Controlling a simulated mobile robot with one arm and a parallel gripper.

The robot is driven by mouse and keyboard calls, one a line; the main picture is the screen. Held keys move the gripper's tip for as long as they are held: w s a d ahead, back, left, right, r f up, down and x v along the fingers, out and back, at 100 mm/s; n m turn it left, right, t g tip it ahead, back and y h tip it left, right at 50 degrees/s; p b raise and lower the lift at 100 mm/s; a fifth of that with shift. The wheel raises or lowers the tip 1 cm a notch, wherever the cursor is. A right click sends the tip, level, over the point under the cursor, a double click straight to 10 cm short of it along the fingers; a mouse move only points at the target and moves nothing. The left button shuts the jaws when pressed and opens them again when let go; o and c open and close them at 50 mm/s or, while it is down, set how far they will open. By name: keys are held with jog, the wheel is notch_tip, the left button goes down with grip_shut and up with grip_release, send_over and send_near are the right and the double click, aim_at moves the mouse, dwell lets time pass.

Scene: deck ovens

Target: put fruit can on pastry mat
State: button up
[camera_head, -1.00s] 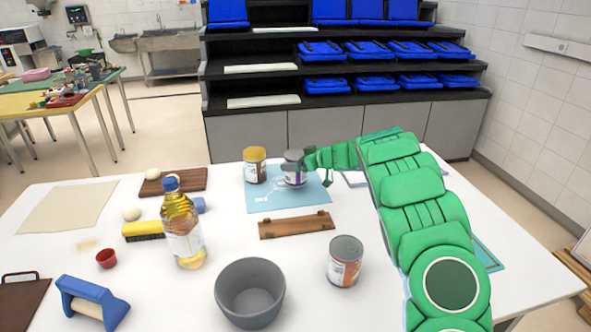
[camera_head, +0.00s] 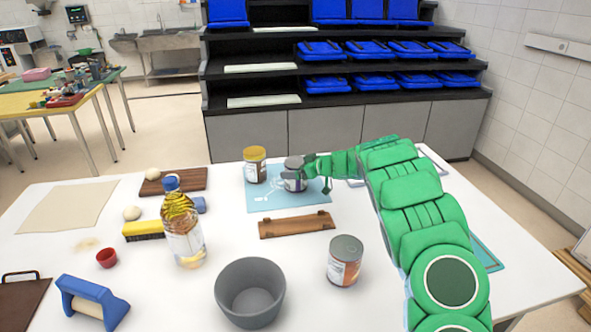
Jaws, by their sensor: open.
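A light blue mat (camera_head: 262,203) with white markings, likely the pastry mat, lies on the white table. A can (camera_head: 296,188) with a white and purple label stands upright on its right part. My gripper (camera_head: 294,173) is open at this can, and its dark fingers hide part of the top and sides; contact is unclear. A can with a yellow lid (camera_head: 255,166) stands on the mat's left part. A metal can (camera_head: 345,262) with an orange, red and white label stands upright at the front right, off the mat. I cannot tell which one is the fruit can.
A brown wooden piece (camera_head: 296,224) lies just in front of the mat. A grey bowl (camera_head: 249,293) and an oil bottle (camera_head: 183,231) stand nearer. A wooden board (camera_head: 190,181) lies left of the mat. My green arm covers the table's right side.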

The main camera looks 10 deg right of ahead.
jog(key=shift+r, duration=0.15)
jog(key=v, duration=1.2)
